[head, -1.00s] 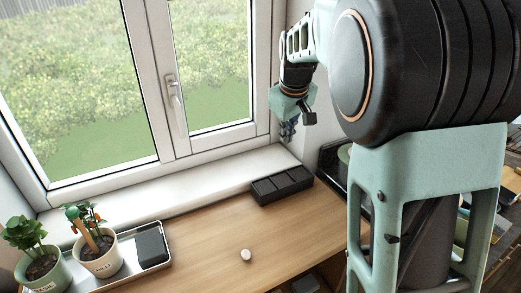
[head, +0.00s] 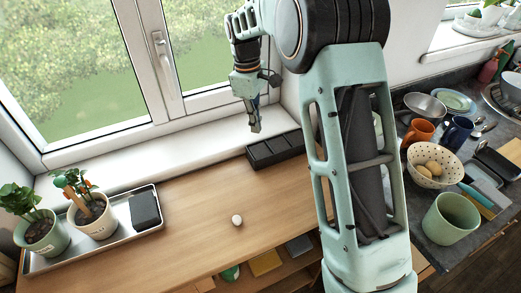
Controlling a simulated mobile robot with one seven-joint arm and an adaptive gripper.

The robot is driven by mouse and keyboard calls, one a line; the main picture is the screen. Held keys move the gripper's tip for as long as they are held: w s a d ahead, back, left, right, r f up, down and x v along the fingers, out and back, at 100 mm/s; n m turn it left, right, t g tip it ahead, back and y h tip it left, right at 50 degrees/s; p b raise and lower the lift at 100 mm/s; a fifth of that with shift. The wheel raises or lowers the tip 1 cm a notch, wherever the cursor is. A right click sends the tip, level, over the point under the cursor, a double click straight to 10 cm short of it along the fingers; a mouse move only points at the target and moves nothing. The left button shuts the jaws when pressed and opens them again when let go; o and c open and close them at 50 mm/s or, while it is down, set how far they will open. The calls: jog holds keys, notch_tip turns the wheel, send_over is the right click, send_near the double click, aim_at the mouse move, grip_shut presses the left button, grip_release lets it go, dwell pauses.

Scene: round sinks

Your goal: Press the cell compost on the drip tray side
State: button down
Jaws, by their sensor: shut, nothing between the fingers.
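The black cell tray (head: 254,165), with several dark cells in a row, stands on the wooden bench against the window sill. The compost inside the cells is dark and hard to make out. The metal drip tray (head: 80,255) lies at the left end of the bench, so the cell tray's left end is on its side. My gripper (head: 256,129) points down, shut and empty, and appears just above or behind the cell tray's left part. I cannot tell whether its tip touches anything.
Two potted plants (head: 92,217) and a black block (head: 145,211) stand on the drip tray. A small white egg-shaped object (head: 237,220) lies on the bench. The window (head: 100,70) is behind. A counter at right holds a speckled colander (head: 433,164), mugs and a green cup (head: 450,218).

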aim_at(259, 150)
jog(key=shift+f, duration=0.1)
jog(key=f+b, duration=0.6)
jog(key=shift+s+d+f, duration=0.1)
jog(key=shift+d+f, duration=0.25)
jog(key=shift+f, duration=0.05)
